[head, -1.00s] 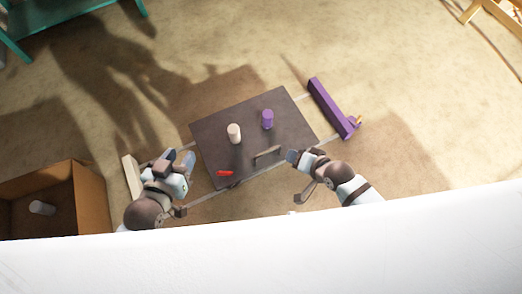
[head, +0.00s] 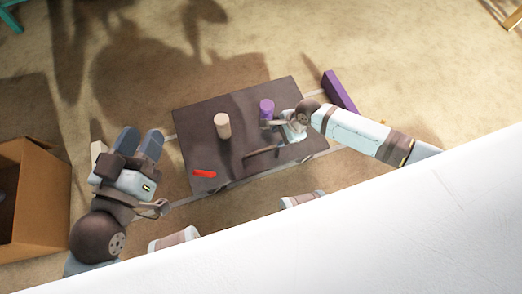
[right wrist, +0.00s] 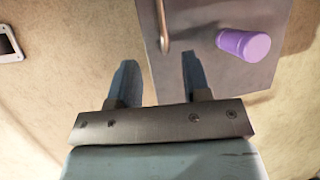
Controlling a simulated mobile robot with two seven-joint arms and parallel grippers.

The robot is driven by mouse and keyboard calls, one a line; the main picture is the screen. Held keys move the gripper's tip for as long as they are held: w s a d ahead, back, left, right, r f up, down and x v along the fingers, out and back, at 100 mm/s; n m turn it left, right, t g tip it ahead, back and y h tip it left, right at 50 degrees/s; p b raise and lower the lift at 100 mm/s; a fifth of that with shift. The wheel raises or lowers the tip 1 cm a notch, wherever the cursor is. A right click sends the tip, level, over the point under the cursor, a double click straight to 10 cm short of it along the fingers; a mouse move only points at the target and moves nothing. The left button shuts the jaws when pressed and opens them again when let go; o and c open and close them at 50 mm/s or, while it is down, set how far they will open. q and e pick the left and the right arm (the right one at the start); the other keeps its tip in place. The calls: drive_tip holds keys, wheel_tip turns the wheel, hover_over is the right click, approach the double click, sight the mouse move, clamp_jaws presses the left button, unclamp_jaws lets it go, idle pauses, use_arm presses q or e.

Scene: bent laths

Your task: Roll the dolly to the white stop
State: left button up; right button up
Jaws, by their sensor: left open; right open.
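The dolly (head: 250,102) is a dark flat platform with a bar handle (head: 262,152) near its front edge. A cream cylinder (head: 222,125), a purple cylinder (head: 267,107) and a red piece (head: 204,174) are on it. The white stop (head: 97,155) is at the left, partly hidden by my left arm. My left gripper (head: 138,140) is open and empty, left of the dolly. My right gripper (head: 284,128) is over the dolly's right part. In the right wrist view it is open (right wrist: 159,62), with the handle (right wrist: 162,25) beyond and between its fingertips, not gripped.
A purple stop (head: 338,90) lies just beyond the dolly's right end. Pale track lines (head: 180,201) run along the floor at the dolly. An open cardboard box (head: 45,190) stands at the far left. The floor behind the dolly is clear.

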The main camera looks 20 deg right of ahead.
drive_tip(key=b, duration=0.3)
approach(262, 151)
drive_tip(key=f, duration=0.1)
drive_tip(key=b+x, duration=0.4)
drive_tip(key=x, duration=0.3)
drive_tip(key=shift+w+a, duration=0.15)
drive_tip(key=shift+a, duration=0.05)
use_arm(q)
drive_tip(key=w+m, duration=0.1)
drive_tip(key=a+f+m, duration=0.1)
drive_tip(key=w+f+m, duration=0.1)
drive_tip(key=m, duration=0.1)
drive_tip(key=shift+w+a+f+t+h, duration=0.2)
drive_tip(key=shift+w+a+t+h, duration=0.1)
drive_tip(key=shift+t+h, duration=0.1)
use_arm(e)
drive_tip(key=shift+w+a+f, duration=0.1)
drive_tip(key=shift+a+f, duration=0.1)
drive_tip(key=shift+f, duration=0.15)
clamp_jaws()
